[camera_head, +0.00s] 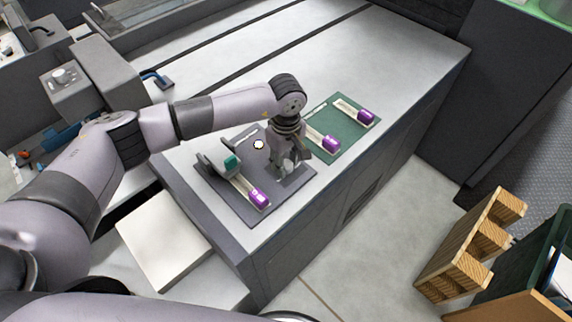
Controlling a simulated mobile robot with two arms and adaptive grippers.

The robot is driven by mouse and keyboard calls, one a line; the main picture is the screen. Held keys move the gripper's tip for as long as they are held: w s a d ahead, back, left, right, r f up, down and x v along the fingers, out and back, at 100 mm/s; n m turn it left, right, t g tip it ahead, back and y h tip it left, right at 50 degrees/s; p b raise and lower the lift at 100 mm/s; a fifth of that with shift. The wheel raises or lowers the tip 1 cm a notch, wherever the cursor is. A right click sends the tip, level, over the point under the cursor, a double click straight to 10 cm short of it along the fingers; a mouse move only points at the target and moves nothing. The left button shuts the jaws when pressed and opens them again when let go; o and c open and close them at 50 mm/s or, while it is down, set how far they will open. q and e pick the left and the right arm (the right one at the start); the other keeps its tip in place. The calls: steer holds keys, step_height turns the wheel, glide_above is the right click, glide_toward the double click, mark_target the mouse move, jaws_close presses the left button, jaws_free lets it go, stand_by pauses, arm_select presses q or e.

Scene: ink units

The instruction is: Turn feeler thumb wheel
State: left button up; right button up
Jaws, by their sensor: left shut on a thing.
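My left gripper (283,168) points down over the right part of a dark grey mat (238,205) on the bench. It is shut on a small part there, seemingly the feeler thumb wheel, which the fingers and wrist mostly hide. To its left on the mat stands a grey fixture (213,165) with a teal block (231,162). A pale strip with a purple end (259,198) runs from the fixture toward the mat's front. My right gripper is out of view.
A green mat (345,145) behind and right holds two pale strips with purple ends (330,142) (366,116). The grey bench top (420,50) is clear farther right. A white slab (163,240) lies lower left. A wooden rack (470,250) stands right, beyond open floor.

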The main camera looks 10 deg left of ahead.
mark_target(286, 164)
arm_select(q)
steer(key=shift+w+f+m+b, duration=0.1)
steer(key=shift+f+m+b, duration=0.2)
steer(key=shift+m+b, duration=0.65)
steer(key=shift+r+m+b, duration=0.25)
steer(key=shift+m+b, duration=0.1)
steer(key=shift+b, duration=0.25)
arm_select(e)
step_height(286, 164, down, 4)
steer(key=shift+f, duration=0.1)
arm_select(q)
steer(key=o, duration=1.1)
steer(key=shift+o, duration=0.2)
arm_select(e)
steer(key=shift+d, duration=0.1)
arm_select(q)
steer(key=shift+r, duration=0.15)
step_height(286, 164, up, 12)
